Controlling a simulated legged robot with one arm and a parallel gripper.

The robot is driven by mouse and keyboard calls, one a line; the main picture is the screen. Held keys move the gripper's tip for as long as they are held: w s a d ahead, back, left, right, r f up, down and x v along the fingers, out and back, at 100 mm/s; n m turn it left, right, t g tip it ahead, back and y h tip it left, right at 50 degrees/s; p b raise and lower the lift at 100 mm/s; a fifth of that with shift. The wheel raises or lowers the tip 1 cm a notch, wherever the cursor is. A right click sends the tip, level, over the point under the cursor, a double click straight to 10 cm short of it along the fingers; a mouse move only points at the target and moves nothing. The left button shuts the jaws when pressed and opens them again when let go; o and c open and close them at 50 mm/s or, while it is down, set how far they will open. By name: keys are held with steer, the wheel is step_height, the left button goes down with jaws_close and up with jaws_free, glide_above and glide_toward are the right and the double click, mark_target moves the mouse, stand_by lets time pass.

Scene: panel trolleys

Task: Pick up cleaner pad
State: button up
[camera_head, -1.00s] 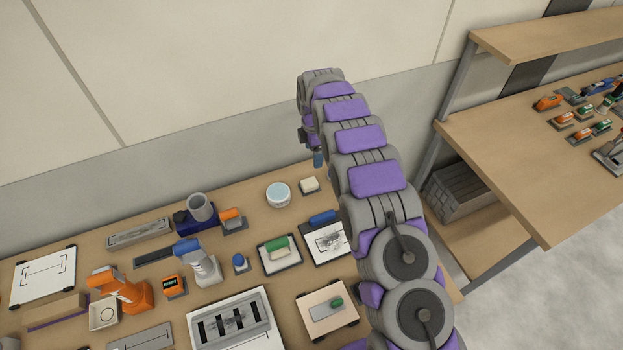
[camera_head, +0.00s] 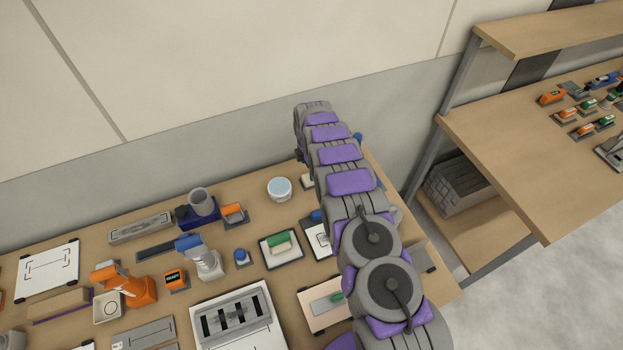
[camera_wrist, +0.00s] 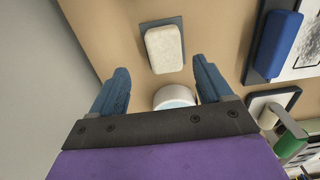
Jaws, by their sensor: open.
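A white rounded pad on a dark grey base, which looks like the cleaner pad (camera_wrist: 164,48), lies on the table near its back edge. In the head view only a sliver of the pad (camera_head: 306,182) shows beside my arm. My gripper (camera_wrist: 160,66) is open and empty above the table. In the wrist view the pad lies beyond the two blue fingertips, roughly between their lines and apart from them. In the head view my arm mostly hides the gripper.
A white round tub (camera_head: 279,189) stands close to the pad and shows partly between my fingers in the wrist view (camera_wrist: 174,97). A blue-handled item (camera_wrist: 281,44) and a green-topped block (camera_head: 280,242) lie nearby. The wall rises behind the table.

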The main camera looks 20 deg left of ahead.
steer(key=shift+a+f, duration=0.4)
steer(key=shift+f, duration=0.3)
steer(key=f, duration=0.1)
steer(key=d+f, duration=0.1)
steer(key=f, duration=0.1)
steer(key=shift+s+d, duration=0.25)
steer(key=shift+s, duration=0.05)
steer(key=shift+w+d+f, duration=0.1)
steer(key=shift+f, duration=0.65)
steer(key=shift+a, duration=0.35)
steer(key=shift+c, duration=0.7)
steer(key=shift+d, duration=0.25)
steer(key=c, duration=0.7)
steer(key=shift+c, duration=1)
